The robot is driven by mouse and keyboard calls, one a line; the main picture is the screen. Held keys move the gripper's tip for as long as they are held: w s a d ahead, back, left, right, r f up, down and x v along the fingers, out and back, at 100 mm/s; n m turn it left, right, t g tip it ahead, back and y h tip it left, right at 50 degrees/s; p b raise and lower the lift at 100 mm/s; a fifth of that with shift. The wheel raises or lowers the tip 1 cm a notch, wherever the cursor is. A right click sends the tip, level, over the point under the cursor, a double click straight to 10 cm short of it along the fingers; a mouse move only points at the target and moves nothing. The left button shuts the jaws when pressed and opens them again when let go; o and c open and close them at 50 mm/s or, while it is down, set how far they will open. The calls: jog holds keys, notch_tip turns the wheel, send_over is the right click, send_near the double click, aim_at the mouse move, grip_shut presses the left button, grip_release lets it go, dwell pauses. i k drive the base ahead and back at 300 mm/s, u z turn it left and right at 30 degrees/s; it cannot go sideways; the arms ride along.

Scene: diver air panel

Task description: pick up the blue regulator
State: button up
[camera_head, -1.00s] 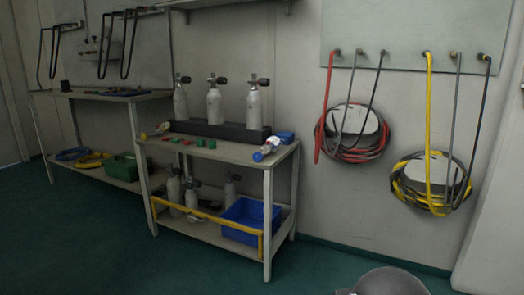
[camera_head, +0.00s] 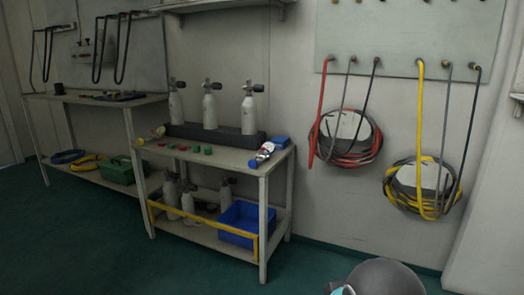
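The blue regulator (camera_head: 264,153) lies at the right front corner of the near bench's top (camera_head: 228,157). It shows blue at its ends with a pale, shiny middle; its details are too small to tell. A regulator with a yellow end (camera_head: 156,132) lies at the left end of the same top. My gripper is not in view. A rounded grey part at the bottom edge, right of centre, seems to be part of my own arm, well apart from the blue regulator.
Several grey cylinders (camera_head: 210,109) stand in a dark rack (camera_head: 220,134) behind small red and green pieces. A blue bin (camera_head: 238,222) sits below. Coiled hoses (camera_head: 346,140) hang right. The floor (camera_head: 130,255) in front is clear.

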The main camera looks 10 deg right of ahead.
aim_at(270, 146)
jog(key=z, duration=0.5)
jog(key=i, duration=0.75)
jog(key=z, duration=0.5)
jog(key=i, duration=0.95)
jog(key=u, duration=0.3)
